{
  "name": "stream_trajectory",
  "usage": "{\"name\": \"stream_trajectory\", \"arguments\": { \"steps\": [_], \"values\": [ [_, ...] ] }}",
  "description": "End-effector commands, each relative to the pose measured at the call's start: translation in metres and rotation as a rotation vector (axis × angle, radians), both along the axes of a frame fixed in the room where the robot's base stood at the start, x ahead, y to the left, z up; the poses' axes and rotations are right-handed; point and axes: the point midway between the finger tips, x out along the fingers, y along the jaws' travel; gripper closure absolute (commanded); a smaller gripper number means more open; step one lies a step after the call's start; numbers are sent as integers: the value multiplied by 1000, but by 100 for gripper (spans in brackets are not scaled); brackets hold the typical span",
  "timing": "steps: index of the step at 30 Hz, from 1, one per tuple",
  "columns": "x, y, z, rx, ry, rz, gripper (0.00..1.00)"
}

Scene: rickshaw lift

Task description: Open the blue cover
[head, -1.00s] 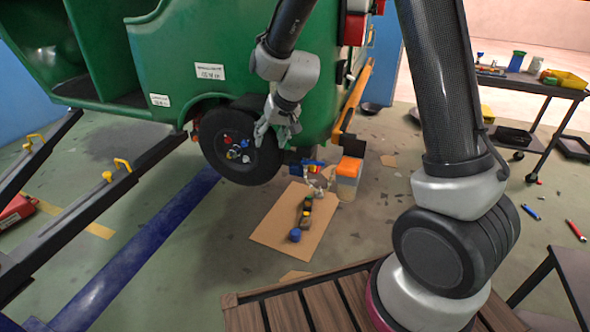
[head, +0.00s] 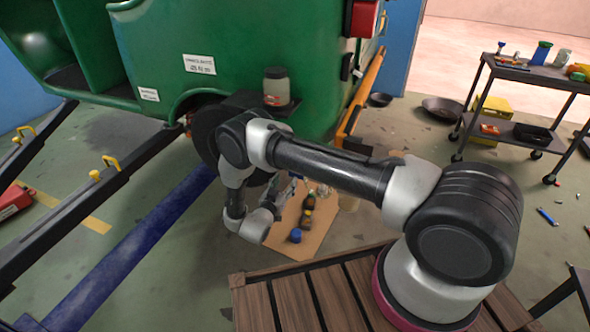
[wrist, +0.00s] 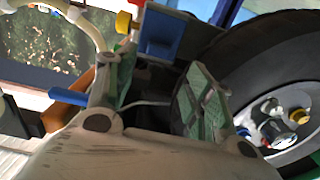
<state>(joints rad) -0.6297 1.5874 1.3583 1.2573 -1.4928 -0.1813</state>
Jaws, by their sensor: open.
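A blue box-shaped part (wrist: 163,35), which may be the blue cover, shows in the wrist view between and beyond my fingertips, beside the black tyre (wrist: 230,75). A yellow and red piece is at its left. In the head view my arm hides that area. My gripper (wrist: 155,88) is open, with its two green-padded fingers apart and nothing seen between them. In the head view my gripper (head: 284,193) is low beside the wheel, partly hidden by my arm. A blue rod-like piece (wrist: 68,97) sticks out left of the left finger in the wrist view.
The green rickshaw body (head: 220,45) rises above, with a jar (head: 277,85) on a bracket. A cardboard sheet (head: 290,247) on the floor holds a blue-topped item (head: 296,236) and small parts. A tool cart (head: 520,95) stands right; dark ramps (head: 90,190) left.

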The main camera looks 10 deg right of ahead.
Motion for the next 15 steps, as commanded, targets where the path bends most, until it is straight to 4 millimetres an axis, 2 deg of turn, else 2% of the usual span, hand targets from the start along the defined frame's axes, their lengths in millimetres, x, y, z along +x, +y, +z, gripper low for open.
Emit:
{"name": "stream_trajectory", "arguments": {
  "steps": [4, 15],
  "values": [
    [6, -10, -1, -16, -13, -14, 47],
    [52, -43, -1, -13, -11, -11, 47]
  ]
}}
